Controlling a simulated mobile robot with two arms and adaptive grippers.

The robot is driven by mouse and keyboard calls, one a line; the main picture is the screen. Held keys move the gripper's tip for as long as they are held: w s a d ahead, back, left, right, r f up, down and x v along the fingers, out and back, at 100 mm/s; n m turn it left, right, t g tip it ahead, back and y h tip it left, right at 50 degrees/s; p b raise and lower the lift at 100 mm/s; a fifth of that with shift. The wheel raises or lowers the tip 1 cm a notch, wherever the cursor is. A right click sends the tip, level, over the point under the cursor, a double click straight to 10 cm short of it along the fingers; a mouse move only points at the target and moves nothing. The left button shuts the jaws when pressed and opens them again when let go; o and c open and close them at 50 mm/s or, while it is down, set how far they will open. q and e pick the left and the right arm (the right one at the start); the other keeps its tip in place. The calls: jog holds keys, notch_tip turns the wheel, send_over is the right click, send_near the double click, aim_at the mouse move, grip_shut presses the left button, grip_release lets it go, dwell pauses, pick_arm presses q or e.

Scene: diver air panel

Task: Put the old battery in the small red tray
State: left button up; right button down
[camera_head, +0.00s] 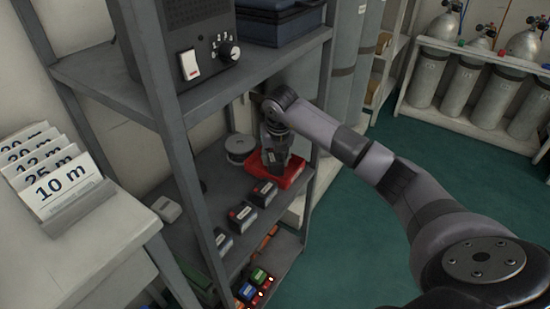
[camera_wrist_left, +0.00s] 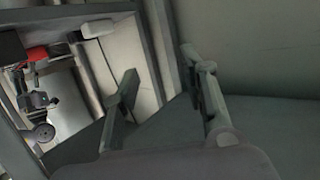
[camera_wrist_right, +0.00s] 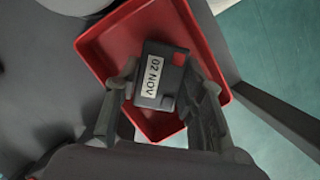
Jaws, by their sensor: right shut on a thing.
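The old battery (camera_wrist_right: 152,74) is a dark block with a white "02 NOV" label and a small red patch. My right gripper (camera_wrist_right: 163,82) is shut on it, one finger on each side. The battery is over the small red tray (camera_wrist_right: 120,32), within its outline; I cannot tell whether it touches the tray floor. In the head view the red tray (camera_head: 292,174) is on the middle shelf, and my right gripper (camera_head: 275,152) points down into it. My left gripper (camera_wrist_left: 168,100) shows in its wrist view with fingers apart and nothing between them.
Several dark batteries (camera_head: 264,193) stand on the shelf in front of the tray. A round grey canister (camera_head: 239,148) stands behind it to the left. Shelf posts (camera_head: 165,110) and the upper shelf (camera_head: 270,68) enclose the space.

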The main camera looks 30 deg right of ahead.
aim_at(277, 163)
jog(key=c, duration=1.1)
grip_release()
pick_arm(q)
jog(key=shift+r, duration=0.1)
pick_arm(e)
jog(key=shift+o, duration=0.2)
jog(key=shift+r, duration=0.2)
jog(key=p+v, duration=0.2)
jog(key=v, duration=0.5)
jog(key=shift+r, duration=0.1)
pick_arm(q)
jog(key=s+a+f+g+y, duration=0.1)
jog(key=s+a+f+g, duration=0.1)
jog(key=s+f+g, duration=0.3)
notch_tip(277, 163, down, 3)
jog(key=shift+s+a+r+y, duration=0.1)
jog(key=shift+s+a+y, duration=0.2)
jog(key=shift+s, duration=0.05)
